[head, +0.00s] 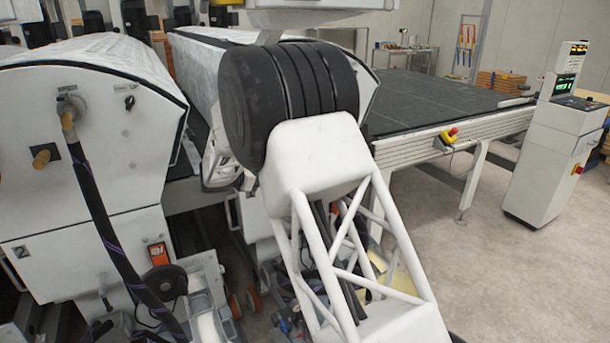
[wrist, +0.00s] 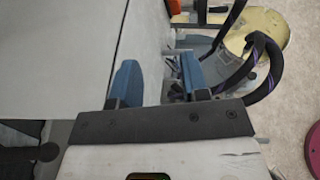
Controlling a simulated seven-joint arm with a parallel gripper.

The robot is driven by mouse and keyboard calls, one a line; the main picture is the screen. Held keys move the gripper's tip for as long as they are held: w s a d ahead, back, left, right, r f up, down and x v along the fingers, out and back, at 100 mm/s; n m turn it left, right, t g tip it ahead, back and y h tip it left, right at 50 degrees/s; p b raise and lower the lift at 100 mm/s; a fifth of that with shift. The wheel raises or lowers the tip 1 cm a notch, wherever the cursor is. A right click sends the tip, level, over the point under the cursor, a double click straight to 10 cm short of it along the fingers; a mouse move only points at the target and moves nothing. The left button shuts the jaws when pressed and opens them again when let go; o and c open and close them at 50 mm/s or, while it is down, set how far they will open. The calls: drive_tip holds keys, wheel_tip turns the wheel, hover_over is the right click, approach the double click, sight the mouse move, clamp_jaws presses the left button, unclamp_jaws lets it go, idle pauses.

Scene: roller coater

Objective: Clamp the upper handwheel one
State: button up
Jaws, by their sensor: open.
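A black round handwheel (head: 165,282) sits low on the front of the left white machine in the head view, below a small orange-and-black dial unit (head: 158,253). I cannot tell whether it is the upper handwheel one. My gripper (wrist: 158,78) shows in the wrist view as two blue fingers, apart, with no object clearly held between them. A white machine panel lies beyond and left of the fingers. No handwheel is clearly visible between them. In the head view my own arm covers the middle, and the fingers are not discernible.
A dark hose (head: 95,205) hangs down the left machine's front; a dark hose (wrist: 262,75) also loops right of the fingers in the wrist view. A conveyor table (head: 430,100) and control console (head: 553,150) stand at right. Floor between them is clear.

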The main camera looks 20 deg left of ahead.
drive_tip(key=s+d+r+m+g, duration=0.1)
drive_tip(key=d+r+m, duration=0.1)
drive_tip(key=d, duration=0.6)
drive_tip(key=s+d+r+m+g, duration=0.1)
drive_tip(key=d+r+m+g, duration=0.1)
drive_tip(key=d, duration=0.6)
drive_tip(key=shift+d+r+m+g+h, duration=0.35)
drive_tip(key=shift+r+m, duration=0.25)
drive_tip(key=shift+m, duration=0.1)
drive_tip(key=shift+a+f, duration=0.1)
drive_tip(key=s+a+f+m+g+y, duration=0.1)
drive_tip(key=a+f+y, duration=0.45)
drive_tip(key=a, duration=0.35)
drive_tip(key=a+f+m+y, duration=0.1)
drive_tip(key=a+f+y, duration=0.45)
drive_tip(key=a, duration=0.35)
drive_tip(key=a+r+m+t+y, duration=0.5)
drive_tip(key=a+m+t+y, duration=0.4)
drive_tip(key=m, duration=0.4)
drive_tip(key=shift+w+a+t, duration=0.2)
drive_tip(key=shift+a+t, duration=0.6)
drive_tip(key=shift+t, duration=0.35)
